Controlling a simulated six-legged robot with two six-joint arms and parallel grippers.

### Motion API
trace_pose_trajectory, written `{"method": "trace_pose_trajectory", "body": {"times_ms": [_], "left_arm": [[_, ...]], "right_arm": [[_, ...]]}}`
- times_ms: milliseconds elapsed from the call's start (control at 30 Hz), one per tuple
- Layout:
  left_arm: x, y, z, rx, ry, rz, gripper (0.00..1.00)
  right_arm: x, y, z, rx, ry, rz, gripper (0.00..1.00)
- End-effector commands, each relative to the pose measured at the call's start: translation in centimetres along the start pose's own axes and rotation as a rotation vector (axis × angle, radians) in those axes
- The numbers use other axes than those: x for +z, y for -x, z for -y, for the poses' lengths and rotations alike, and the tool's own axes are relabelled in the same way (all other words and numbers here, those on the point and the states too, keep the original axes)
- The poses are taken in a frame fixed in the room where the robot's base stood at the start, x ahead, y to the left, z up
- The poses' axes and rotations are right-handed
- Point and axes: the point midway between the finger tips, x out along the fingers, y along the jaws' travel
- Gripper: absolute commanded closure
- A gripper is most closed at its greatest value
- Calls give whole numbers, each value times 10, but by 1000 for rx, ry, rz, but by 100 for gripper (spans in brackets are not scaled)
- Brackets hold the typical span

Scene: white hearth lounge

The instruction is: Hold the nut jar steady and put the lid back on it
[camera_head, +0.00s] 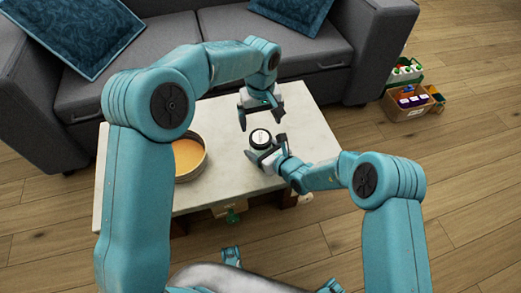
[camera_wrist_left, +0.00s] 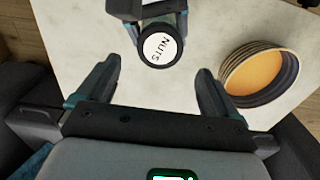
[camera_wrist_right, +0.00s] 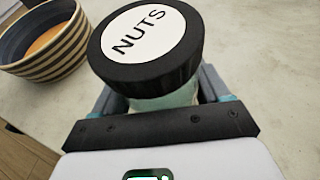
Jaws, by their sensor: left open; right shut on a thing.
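The nut jar (camera_wrist_right: 165,103) stands on the pale table, its greenish body partly hidden by its lid. The black lid (camera_wrist_right: 150,42), with a white disc reading NUTS, sits on top of the jar; I cannot tell whether it is fully seated. The lid also shows in the left wrist view (camera_wrist_left: 160,46) and the head view (camera_head: 260,138). My right gripper (camera_head: 267,147) is shut on the jar's body, below the lid. My left gripper (camera_head: 260,117) is open and empty, apart from the lid, on the sofa side of the jar.
A striped bowl (camera_wrist_right: 45,45) with orange contents stands on the table (camera_head: 225,115), left of the jar in the head view. A grey sofa (camera_head: 190,30) is behind the table. Boxes of goods (camera_head: 410,100) stand on the floor at right.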

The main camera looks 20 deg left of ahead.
Motion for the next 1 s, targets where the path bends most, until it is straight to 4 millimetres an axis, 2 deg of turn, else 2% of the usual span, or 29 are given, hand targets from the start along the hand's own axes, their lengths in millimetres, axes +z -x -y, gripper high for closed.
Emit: {"method": "trace_pose_trajectory", "body": {"times_ms": [400, 600, 833, 867, 1000], "left_arm": [[1, -62, 1, -3, -1, 3, 6], [0, -73, 1, -1, 0, 1, 6], [0, -73, 0, -1, -1, 0, 6], [0, -73, 0, -1, -1, 0, 10], [0, -73, 0, -1, -1, 1, 55]], "right_arm": [[1, 0, 0, 0, 0, 2, 100], [1, 0, 0, 0, 0, 1, 100], [1, 0, 0, 0, 0, 1, 100], [1, 0, 0, 0, 0, 1, 100], [1, 0, 0, 0, 0, 1, 100]]}}
